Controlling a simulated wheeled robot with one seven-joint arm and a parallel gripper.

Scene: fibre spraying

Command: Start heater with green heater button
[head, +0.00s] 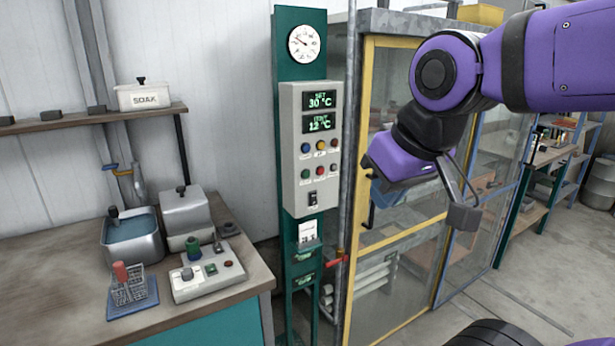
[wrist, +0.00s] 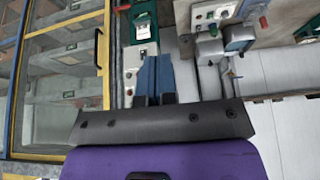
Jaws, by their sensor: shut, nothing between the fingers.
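A grey control box (head: 312,148) is fixed on a green column in the head view. Its upper display reads SET 30 °C and its lower one 12 °C. My purple hand (head: 398,160) is to the right of the box, in front of the yellow-framed door and apart from the buttons. In the wrist view my gripper (wrist: 155,62) is shut and empty, with its blue fingers side by side. Part of the box is hidden behind them there.
A yellow-framed glazed cabinet door (head: 398,225) stands right of the column. A bench (head: 70,300) at left carries a water basin (head: 132,238), a small button box (head: 207,269) and a wire rack. A red-handled valve (head: 337,258) is low beside the column. Open floor lies at lower right.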

